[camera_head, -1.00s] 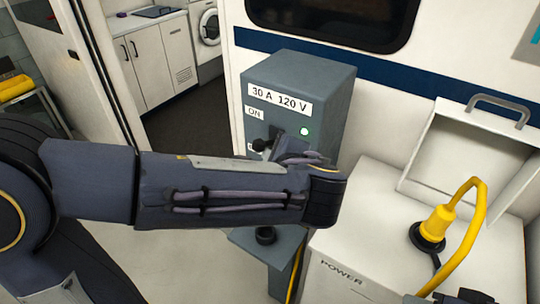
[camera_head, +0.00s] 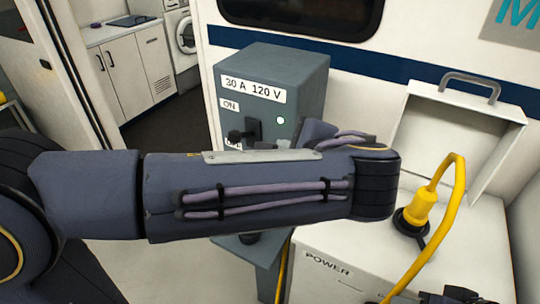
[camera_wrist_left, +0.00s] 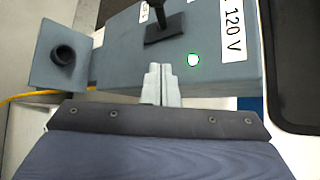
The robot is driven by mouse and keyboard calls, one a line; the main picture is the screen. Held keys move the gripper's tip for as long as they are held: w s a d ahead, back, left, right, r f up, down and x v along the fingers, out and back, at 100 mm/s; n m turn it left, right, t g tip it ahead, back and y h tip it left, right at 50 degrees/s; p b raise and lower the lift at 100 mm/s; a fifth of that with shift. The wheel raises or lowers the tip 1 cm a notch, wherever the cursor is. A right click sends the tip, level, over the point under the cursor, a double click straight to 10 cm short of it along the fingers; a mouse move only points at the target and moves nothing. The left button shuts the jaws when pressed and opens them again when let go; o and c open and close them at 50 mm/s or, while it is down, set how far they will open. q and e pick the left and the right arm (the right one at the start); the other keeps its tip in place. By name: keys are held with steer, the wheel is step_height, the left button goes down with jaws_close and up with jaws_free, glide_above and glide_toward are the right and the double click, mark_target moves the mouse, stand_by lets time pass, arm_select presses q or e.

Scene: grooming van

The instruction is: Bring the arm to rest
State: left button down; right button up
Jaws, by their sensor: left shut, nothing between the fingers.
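My left arm crosses the head view from the left in front of a grey power box (camera_head: 300,80) labelled "30 A 120 V". My left gripper (camera_head: 265,145) is mostly hidden behind the forearm there. In the left wrist view the gripper fingers (camera_wrist_left: 161,82) are together and empty, in front of the box (camera_wrist_left: 110,60). The box carries a black lever (camera_head: 237,136) and a lit round lamp (camera_head: 281,120), green in the left wrist view (camera_wrist_left: 193,60). The lower label is partly covered.
A white cabinet (camera_head: 345,262) marked "POWER" stands at the right with its lid (camera_head: 440,125) raised. A yellow plug (camera_head: 420,208) with a yellow cable sits on it. A grey pedestal (camera_head: 258,262) is below the box. Open floor shows at the left doorway.

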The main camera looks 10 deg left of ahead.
arm_select(q)
steer(key=shift+d+r, duration=0.15)
steer(key=shift+r, duration=0.1)
steer(key=shift+s, duration=0.1)
steer(key=s+a+f+n+g+h, duration=0.2)
steer(key=s+a+f+n+g, duration=0.15)
steer(key=a+f, duration=0.4)
steer(key=s+a+f+n+g+h, duration=0.25)
steer(key=s+a+f+n, duration=0.2)
steer(key=a, duration=0.55)
steer(key=s+f+n+t+h, duration=0.1)
steer(key=s+f+n+h, duration=0.4)
steer(key=s+n, duration=0.4)
steer(key=shift+s+d+n+h, duration=0.3)
steer(key=shift+d+n+h, duration=0.15)
steer(key=shift+n, duration=0.75)
steer(key=shift+f, duration=0.1)
